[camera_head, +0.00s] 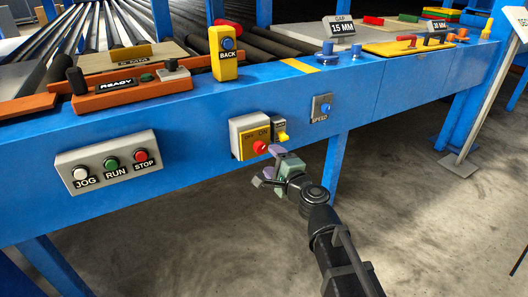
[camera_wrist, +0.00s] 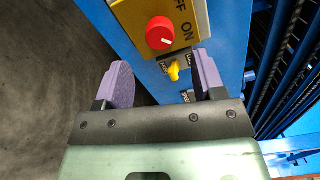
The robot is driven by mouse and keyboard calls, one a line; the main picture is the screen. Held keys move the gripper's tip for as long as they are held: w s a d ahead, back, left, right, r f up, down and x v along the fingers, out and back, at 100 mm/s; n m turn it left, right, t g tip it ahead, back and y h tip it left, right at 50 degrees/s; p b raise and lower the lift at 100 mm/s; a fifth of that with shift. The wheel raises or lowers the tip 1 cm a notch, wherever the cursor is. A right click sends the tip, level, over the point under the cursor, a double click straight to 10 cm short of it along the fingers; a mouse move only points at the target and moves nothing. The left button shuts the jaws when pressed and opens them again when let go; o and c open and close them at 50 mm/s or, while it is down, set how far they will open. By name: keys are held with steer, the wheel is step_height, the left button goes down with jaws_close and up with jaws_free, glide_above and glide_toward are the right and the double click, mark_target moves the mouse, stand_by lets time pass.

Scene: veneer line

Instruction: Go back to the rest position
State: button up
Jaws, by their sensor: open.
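My gripper (camera_head: 266,167) is low in front of the blue line frame, just below a control box. In the wrist view its two purple finger pads (camera_wrist: 163,76) stand wide apart with nothing held between them. The control box (camera_head: 236,137) has a yellow plate marked OFF and ON and a red rotary knob (camera_head: 260,147). In the wrist view the red knob (camera_wrist: 159,33) lies beyond the fingertips. A small yellow switch (camera_head: 282,137) is right of the box; it also shows between the fingers in the wrist view (camera_wrist: 173,70). Contact with it cannot be made out.
The blue frame rail (camera_head: 210,160) runs across behind my gripper. It carries a JOG/RUN/STOP panel (camera_head: 108,162) at left and a SPEED knob panel (camera_head: 321,107) at right. A yellow BACK button box (camera_head: 224,62) stands on top. The concrete floor (camera_head: 220,260) in front is clear.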

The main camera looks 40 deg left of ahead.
steer(key=v, duration=0.4)
steer(key=s+f+n+g+h, duration=0.1)
steer(key=s+f+n+g, duration=0.3)
steer(key=s+n+g, duration=0.3)
steer(key=w+d+f+n+h, duration=0.2)
steer(key=d+f+h, duration=0.2)
steer(key=d, duration=0.3)
steer(key=w+d+f+n+h, duration=0.1)
steer(key=d+f+n+h, duration=0.25)
steer(key=d, duration=0.35)
steer(key=w+d+f+m+h+p, duration=0.1)
steer(key=d+m+h, duration=0.25)
steer(key=d, duration=1.35)
steer(key=w+d+f+m+h+p, duration=0.15)
steer(key=d+h, duration=0.25)
steer(key=d, duration=1.4)
step_height(320, 180, up, 37)
steer(key=p, duration=3.8)
steer(key=shift+r, duration=0.2)
